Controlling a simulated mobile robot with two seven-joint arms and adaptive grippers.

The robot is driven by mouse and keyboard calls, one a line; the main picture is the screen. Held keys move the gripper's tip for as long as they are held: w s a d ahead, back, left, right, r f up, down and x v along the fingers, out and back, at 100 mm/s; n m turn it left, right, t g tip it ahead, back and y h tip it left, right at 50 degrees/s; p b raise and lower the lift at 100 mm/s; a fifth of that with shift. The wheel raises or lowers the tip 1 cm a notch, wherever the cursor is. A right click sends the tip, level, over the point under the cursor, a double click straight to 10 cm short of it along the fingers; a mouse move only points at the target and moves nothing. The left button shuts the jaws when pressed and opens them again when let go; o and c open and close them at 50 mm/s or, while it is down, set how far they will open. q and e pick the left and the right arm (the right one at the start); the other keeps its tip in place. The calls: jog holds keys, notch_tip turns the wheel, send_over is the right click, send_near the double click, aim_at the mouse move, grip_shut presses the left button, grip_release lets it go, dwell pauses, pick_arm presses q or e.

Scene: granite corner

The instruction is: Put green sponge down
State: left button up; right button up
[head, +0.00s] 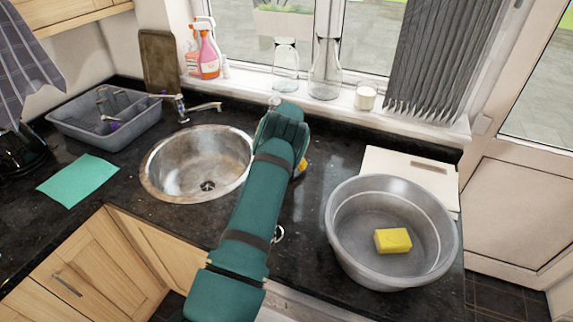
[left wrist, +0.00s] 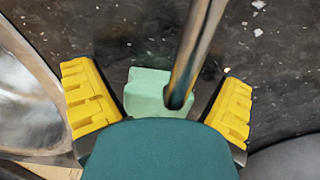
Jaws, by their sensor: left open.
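The green sponge (left wrist: 150,92) is a pale green block in the left wrist view, on or just above the dark counter; I cannot tell whether it touches. My left gripper (left wrist: 158,98) has its yellow fingers spread wide, one on each side of the sponge with gaps between. A shiny metal rod (left wrist: 197,45) crosses in front of the sponge and hides part of it. In the head view, my left arm hides the sponge, and only a bit of yellow finger (head: 302,166) shows right of the sink. My right gripper is in neither view.
The round metal sink (head: 165,170) lies left of my arm. A grey basin (head: 345,225) with a yellow sponge (head: 393,241) stands to the right, by a white board (head: 385,160). Glass bottles (head: 325,75) stand on the windowsill. A green cloth (head: 78,180) lies far left.

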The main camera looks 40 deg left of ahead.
pick_arm(q)
notch_tip(320, 180, up, 12)
jog(key=shift+r, duration=0.15)
dwell(0.4)
dwell(0.5)
